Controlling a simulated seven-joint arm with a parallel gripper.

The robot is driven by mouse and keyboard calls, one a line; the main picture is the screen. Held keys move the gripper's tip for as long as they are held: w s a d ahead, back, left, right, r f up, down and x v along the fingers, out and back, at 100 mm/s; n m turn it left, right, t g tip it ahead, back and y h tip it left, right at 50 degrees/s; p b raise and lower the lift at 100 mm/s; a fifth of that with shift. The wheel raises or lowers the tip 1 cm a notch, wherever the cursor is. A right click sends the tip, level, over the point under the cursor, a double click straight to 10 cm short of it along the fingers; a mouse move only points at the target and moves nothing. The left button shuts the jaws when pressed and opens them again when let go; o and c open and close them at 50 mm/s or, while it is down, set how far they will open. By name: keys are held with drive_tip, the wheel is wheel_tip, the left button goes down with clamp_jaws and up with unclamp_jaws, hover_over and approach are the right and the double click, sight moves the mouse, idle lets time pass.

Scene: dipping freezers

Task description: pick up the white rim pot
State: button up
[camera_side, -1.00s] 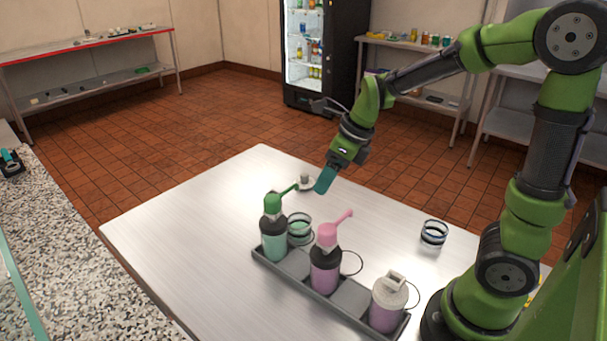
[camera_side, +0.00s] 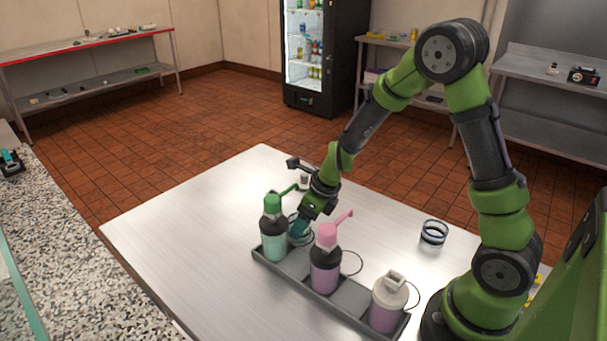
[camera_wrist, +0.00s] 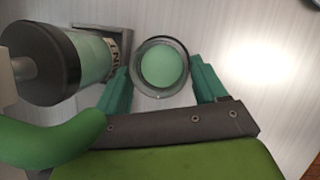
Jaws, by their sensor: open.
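A round glass pot (camera_wrist: 163,41) with pale green contents shows in the wrist view, between the teal fingers of my gripper (camera_wrist: 160,72). Its rim looks greyish and clear; I cannot tell for certain that it is the white rim pot. My gripper is open, with one finger on each side of the pot, and I see no firm contact. In the side view my gripper (camera_side: 299,232) points down just behind the green-pump bottle (camera_side: 273,230) and mostly hides this pot. A second glass pot (camera_side: 434,240) with a dark bluish band stands apart at the right.
A grey tray (camera_side: 291,266) holds the green-pump bottle, a pink-pump bottle (camera_side: 326,262) and a white-topped container (camera_side: 389,303), close in front of my gripper. The table's left part (camera_side: 190,225) is clear.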

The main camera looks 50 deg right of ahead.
drive_tip(key=shift+w+a+f, duration=0.1)
drive_tip(key=shift+w+f, duration=0.1)
drive_tip(key=shift+f, duration=0.2)
